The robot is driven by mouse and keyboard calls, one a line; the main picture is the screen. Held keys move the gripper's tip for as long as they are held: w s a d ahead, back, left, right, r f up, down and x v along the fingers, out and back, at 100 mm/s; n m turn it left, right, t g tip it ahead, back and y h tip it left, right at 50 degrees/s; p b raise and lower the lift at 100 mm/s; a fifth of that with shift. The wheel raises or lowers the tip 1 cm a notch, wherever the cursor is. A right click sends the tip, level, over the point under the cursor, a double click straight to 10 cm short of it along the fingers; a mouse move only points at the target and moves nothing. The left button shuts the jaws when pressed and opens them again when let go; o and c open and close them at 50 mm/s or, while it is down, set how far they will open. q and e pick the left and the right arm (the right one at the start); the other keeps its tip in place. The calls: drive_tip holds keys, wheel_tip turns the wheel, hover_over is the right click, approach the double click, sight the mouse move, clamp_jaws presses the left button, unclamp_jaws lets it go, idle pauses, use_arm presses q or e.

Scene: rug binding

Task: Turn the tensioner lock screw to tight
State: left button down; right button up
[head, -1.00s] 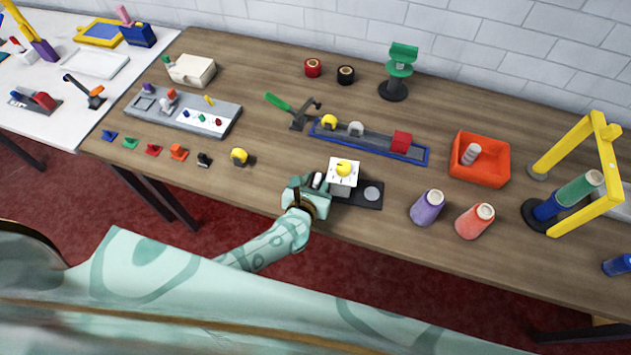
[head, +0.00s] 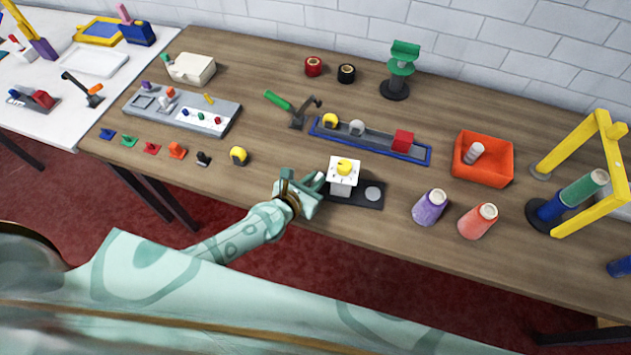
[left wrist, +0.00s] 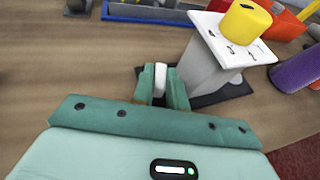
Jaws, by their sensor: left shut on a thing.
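A pale post with a square white top (head: 343,176) stands on a dark base plate (head: 361,200) near the table's front edge. A yellow knob (head: 344,166) sits on the white top, which bears small dark marks; the knob also shows in the left wrist view (left wrist: 246,20). My left gripper (head: 317,182) is just left of the post, below the knob's level. Its fingers (left wrist: 161,84) are shut on a small white piece (left wrist: 160,76). I cannot tell whether this piece is joined to the post or is the lock screw. My right gripper is not in view.
A blue-edged rail (head: 370,146) with a red block lies behind the post.

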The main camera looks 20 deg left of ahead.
use_arm(q)
drive_tip(key=shift+w+a+f+m+h+b, duration=0.1)
drive_tip(key=shift+m+h+b, duration=0.2)
drive_tip(key=shift+m+h, duration=0.15)
drive_tip(key=shift+a+f+m+h+b, duration=0.1)
drive_tip(key=shift+m+h+b, duration=0.15)
drive_tip(key=shift+m+h, duration=0.2)
drive_tip(key=shift+f+m+g+h+b, duration=0.1)
drive_tip(key=shift+m+g+h+b, duration=0.6)
drive_tip(key=shift+g+b, duration=0.1)
drive_tip(key=m+g+h+b, duration=0.1)
drive_tip(key=m+g+b, duration=0.1)
drive_tip(key=b, duration=0.1)
drive_tip(key=m+g+h+b, duration=0.2)
drive_tip(key=m+b, duration=0.1)
drive_tip(key=w+m+g+h+b, duration=0.1)
drive_tip(key=m+g+h+b, duration=0.1)
drive_tip(key=b, duration=0.2)
drive_tip(key=shift+a+m+g, duration=0.3)
drive_tip(key=shift+g, duration=0.1)
drive_tip(key=shift+r+m+g+h+b, duration=0.2)
drive_tip(key=shift+m+g+h+b, duration=0.4)
drive_tip(key=shift+m+g+b, duration=0.9)
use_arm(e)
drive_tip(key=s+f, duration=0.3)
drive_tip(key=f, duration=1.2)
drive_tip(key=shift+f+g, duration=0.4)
use_arm(q)
drive_tip(key=c, duration=1.4)
unclamp_jaws()
